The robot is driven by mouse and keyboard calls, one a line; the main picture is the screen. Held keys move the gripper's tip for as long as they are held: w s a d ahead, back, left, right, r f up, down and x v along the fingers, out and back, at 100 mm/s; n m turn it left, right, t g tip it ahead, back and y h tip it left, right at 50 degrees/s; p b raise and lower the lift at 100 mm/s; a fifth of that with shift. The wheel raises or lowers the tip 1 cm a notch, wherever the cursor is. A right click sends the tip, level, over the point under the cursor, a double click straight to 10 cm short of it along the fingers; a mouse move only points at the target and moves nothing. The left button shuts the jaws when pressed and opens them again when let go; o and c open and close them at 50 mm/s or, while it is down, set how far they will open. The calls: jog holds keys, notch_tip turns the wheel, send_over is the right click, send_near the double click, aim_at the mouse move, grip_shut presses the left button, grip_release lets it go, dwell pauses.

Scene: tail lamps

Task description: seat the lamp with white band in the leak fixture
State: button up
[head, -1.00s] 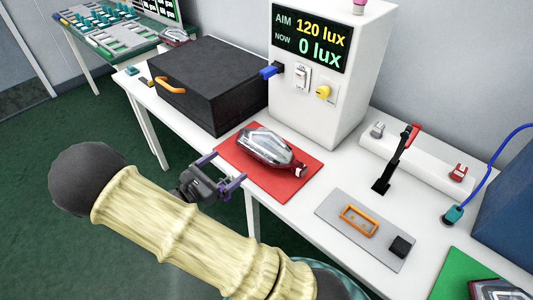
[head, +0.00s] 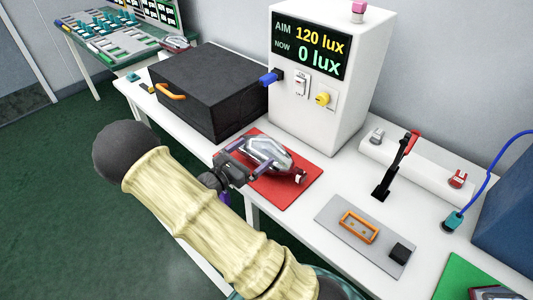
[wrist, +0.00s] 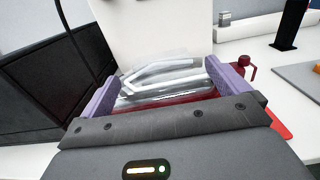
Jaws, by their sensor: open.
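A clear and red tail lamp (head: 268,152) lies on the red mat (head: 310,172). A small pale patch shows near its red right end, but I cannot tell surely that it is a white band. My gripper (head: 243,162) is open at the lamp's near left side. In the wrist view the lamp (wrist: 165,78) lies between the two purple fingers (wrist: 163,88); contact cannot be made out. A grey plate (head: 338,236) with an empty orange rectangular frame (head: 359,227) and a black block is at the right; I cannot tell whether it is the leak fixture.
A black case (head: 205,90) with an orange handle and a white lux meter box (head: 325,110), reading 0 lux, stand behind. A red-tipped lever (head: 395,165) rises behind the plate. Another lamp (head: 490,294) sits on the green mat (head: 455,275). White table is bare between mats and plate.

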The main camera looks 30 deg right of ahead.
aim_at(264, 145)
jog(key=shift+w+d, duration=0.25)
jog(key=shift+d, duration=0.45)
jog(key=shift+x, duration=2.65)
jog(key=c, duration=1.1)
notch_tip(264, 145, up, 10)
jog(key=shift+r+p, duration=0.1)
jog(key=shift+p, duration=0.5)
